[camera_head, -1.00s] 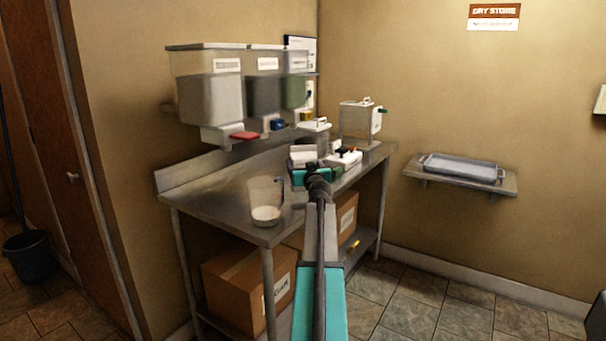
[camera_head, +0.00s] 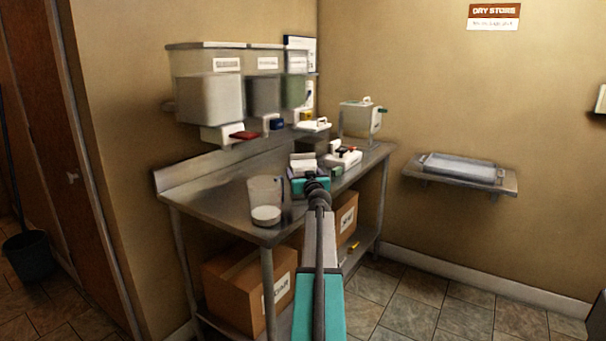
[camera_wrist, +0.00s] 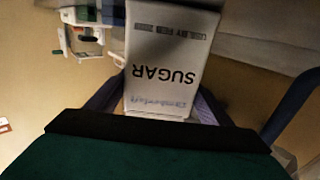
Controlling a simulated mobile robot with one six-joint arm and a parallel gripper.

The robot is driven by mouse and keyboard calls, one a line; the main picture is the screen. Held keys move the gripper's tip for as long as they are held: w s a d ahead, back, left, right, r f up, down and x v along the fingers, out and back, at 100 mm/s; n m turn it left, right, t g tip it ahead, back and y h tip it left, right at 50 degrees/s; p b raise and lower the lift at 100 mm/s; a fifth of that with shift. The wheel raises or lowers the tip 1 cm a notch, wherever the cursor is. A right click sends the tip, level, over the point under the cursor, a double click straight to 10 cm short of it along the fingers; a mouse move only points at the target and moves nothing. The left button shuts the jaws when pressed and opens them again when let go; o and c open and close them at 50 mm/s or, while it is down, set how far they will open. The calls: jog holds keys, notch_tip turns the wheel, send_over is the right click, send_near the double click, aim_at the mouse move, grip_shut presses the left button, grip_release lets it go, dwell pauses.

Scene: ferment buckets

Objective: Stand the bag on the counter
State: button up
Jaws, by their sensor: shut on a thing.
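A white bag (camera_wrist: 165,55) with the word SUGAR on it fills the middle of the wrist view, its print upside down there. My gripper (camera_wrist: 158,108) is shut on it, with a dark finger on each side. In the head view the pale top of the bag (camera_head: 302,162) shows just beyond my gripper (camera_head: 308,182), over the steel counter (camera_head: 215,198). My wrist hides the bag's lower part, so I cannot tell whether it touches the counter.
A clear jug (camera_head: 264,190) and a white bowl (camera_head: 266,216) stand left of my gripper. A white scale-like device (camera_head: 344,156) is close on the right. Bulk dispensers (camera_head: 208,98) hang above the counter's back. A lidded container (camera_head: 356,118) stands at the far end.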

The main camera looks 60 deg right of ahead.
jog(key=o, duration=1.5)
jog(key=shift+c, duration=0.2)
jog(key=b+v, duration=0.1)
jog(key=v, duration=1.1)
jog(key=shift+r, duration=0.1)
jog(key=shift+s, duration=0.1)
